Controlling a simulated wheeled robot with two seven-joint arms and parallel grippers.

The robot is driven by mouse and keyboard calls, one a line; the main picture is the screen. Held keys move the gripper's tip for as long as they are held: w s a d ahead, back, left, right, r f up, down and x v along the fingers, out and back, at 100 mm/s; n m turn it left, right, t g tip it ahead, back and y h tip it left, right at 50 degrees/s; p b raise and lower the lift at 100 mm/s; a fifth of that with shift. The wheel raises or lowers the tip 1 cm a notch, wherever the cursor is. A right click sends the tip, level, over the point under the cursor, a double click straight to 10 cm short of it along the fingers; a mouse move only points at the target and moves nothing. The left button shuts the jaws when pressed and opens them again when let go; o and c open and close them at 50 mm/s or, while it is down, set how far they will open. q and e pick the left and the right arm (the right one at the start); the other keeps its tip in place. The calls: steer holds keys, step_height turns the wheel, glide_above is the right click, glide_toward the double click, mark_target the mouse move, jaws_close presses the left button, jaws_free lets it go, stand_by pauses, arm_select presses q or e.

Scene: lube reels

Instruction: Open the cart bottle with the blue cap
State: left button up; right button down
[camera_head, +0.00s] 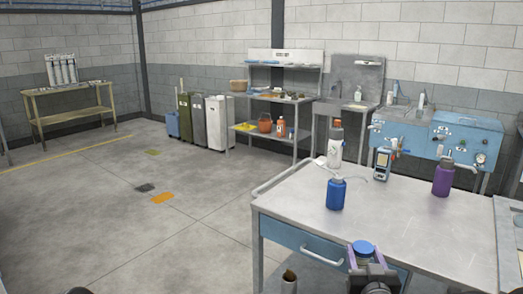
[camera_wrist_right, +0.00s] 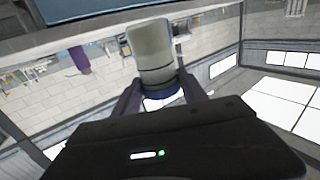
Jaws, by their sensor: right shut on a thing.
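My right gripper (camera_head: 364,254) is at the near edge of the cart, at the bottom of the head view. Its fingers are shut around a blue cap (camera_head: 363,247). In the right wrist view the blue cap (camera_wrist_right: 162,92) sits between the fingertips, with a pale grey-white bottle (camera_wrist_right: 150,50) on it. That view is upside down, so the bottle hangs or stands below the cap. The gripper hides the bottle body in the head view. Whether the cap is loose cannot be told. My left gripper is not clearly seen.
The cart top (camera_head: 420,215) holds a blue bottle (camera_head: 337,194), a white bottle with an orange cap (camera_head: 335,148), a handheld device (camera_head: 382,163) and a purple bottle (camera_head: 443,180). Open floor lies left.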

steer(key=s+a+f+n+y, duration=0.1)
steer(key=s+a+f, duration=0.1)
steer(key=a+f, duration=0.4)
step_height(320, 180, down, 3)
steer(key=shift+r+y+p, duration=0.1)
steer(key=shift+y+p, duration=0.3)
steer(key=shift+s+a, duration=0.1)
steer(key=shift+a, duration=0.1)
steer(key=s+a+f+n+g+y, duration=0.2)
steer(key=s+a+f+n+y, duration=0.1)
steer(key=a, duration=0.4)
steer(key=s+a+f+n+g+y, duration=0.2)
steer(key=s+a+f+n+y, duration=0.1)
steer(key=s+a+n+y, duration=0.2)
steer(key=s+a+y, duration=0.2)
steer(key=a+y, duration=0.1)
steer(key=shift+s+a+f+y, duration=0.2)
steer(key=shift+f+y, duration=0.1)
steer(key=shift+f, duration=0.1)
